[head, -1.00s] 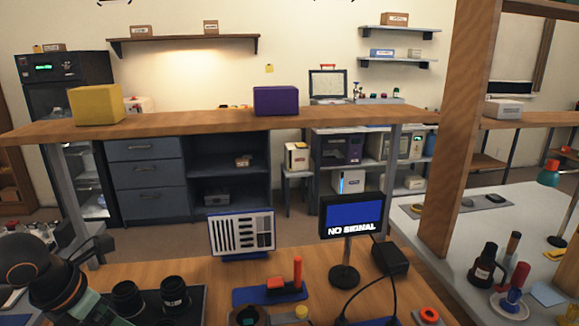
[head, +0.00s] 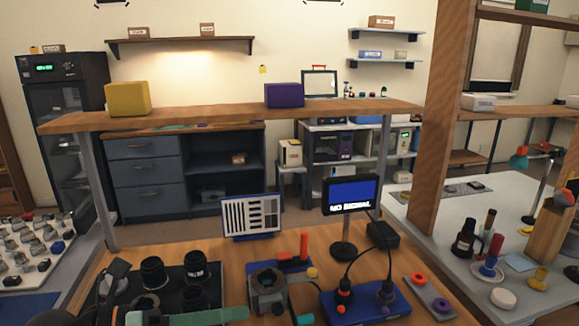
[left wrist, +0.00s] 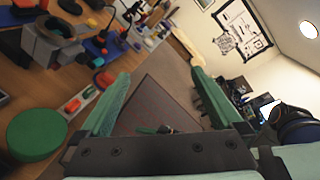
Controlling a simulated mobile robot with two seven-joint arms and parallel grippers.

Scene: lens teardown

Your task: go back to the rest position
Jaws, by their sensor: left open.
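My left gripper (head: 190,317) shows at the bottom left edge of the head view, low over the near side of the wooden workbench (head: 200,262). Only a green finger and some dark parts of it are in the picture. In the left wrist view my left gripper (left wrist: 155,95) has its two green fingers wide apart. Nothing is between them, and the floor shows beyond. My right gripper cannot be made out in either view.
Black lens barrels (head: 153,272) stand on a dark tray at the bench's left. A grey clamp fixture (head: 268,290), a blue connector box (head: 365,306), a NO SIGNAL monitor (head: 350,194) and a test chart (head: 251,217) stand further right. A raised wooden shelf (head: 210,118) crosses behind.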

